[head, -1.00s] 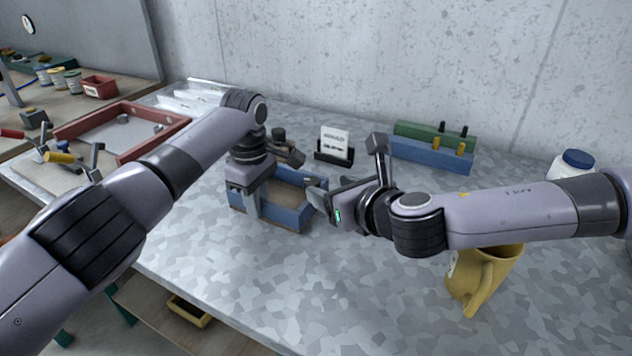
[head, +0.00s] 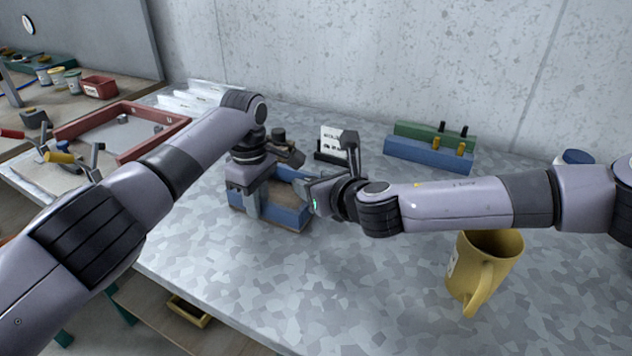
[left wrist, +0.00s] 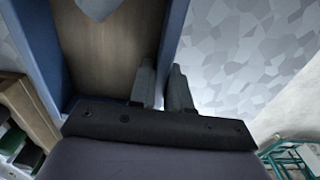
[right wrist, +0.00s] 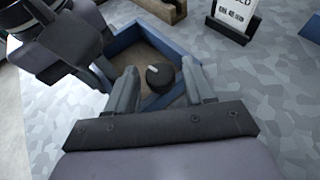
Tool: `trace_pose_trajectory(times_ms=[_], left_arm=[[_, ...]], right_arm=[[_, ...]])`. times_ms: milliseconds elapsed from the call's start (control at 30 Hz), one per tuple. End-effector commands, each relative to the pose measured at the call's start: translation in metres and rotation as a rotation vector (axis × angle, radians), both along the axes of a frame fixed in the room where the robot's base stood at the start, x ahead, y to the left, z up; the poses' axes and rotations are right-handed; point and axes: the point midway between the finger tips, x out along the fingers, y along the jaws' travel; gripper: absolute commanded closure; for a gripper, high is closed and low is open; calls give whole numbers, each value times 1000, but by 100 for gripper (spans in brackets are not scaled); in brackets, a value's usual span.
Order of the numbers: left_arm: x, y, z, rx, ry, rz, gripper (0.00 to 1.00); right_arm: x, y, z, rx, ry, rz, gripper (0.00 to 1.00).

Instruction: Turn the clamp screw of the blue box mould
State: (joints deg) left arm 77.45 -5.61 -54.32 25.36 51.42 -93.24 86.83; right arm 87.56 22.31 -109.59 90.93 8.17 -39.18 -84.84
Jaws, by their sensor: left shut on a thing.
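The blue box mould (head: 290,214) stands on the table in the head view, with a brown inner floor. My left gripper (head: 250,210) is shut on its near wall; in the left wrist view the blue wall (left wrist: 176,35) runs between the two fingers (left wrist: 162,66). The clamp screw's dark round knob (right wrist: 158,77) shows in the right wrist view at the mould's wall. My right gripper (right wrist: 160,68) is open, one finger on each side of the knob, with gaps visible. In the head view my right gripper (head: 313,192) is at the mould's right end and hides the knob.
A yellow mug (head: 484,268) stands at the right. A small sign (head: 333,142) and a blue block with pegs (head: 428,153) stand behind. A red frame (head: 120,130) is on the left. A white jar is partly hidden behind my right arm.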

Motion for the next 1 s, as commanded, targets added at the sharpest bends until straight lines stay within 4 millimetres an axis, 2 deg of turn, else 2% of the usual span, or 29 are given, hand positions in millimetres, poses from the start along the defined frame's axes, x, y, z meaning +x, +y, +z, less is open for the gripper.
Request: trace_pose_trajectory(times_ms=[33,100,133,567,1000], left_arm=[[0,0,1,-1,-2,-1,100],[0,0,1,-1,-2,-1,100],[0,0,1,-1,-2,-1,100],[0,0,1,0,-1,-1,100],[0,-1,1,0,0,-2,100]], right_arm=[[0,0,0,0,0,0,66],[0,0,0,0,0,0,88],[0,0,0,0,0,0,96],[0,2,1,2,-3,-73,96],[-2,9,0,3,1,-431,96]])
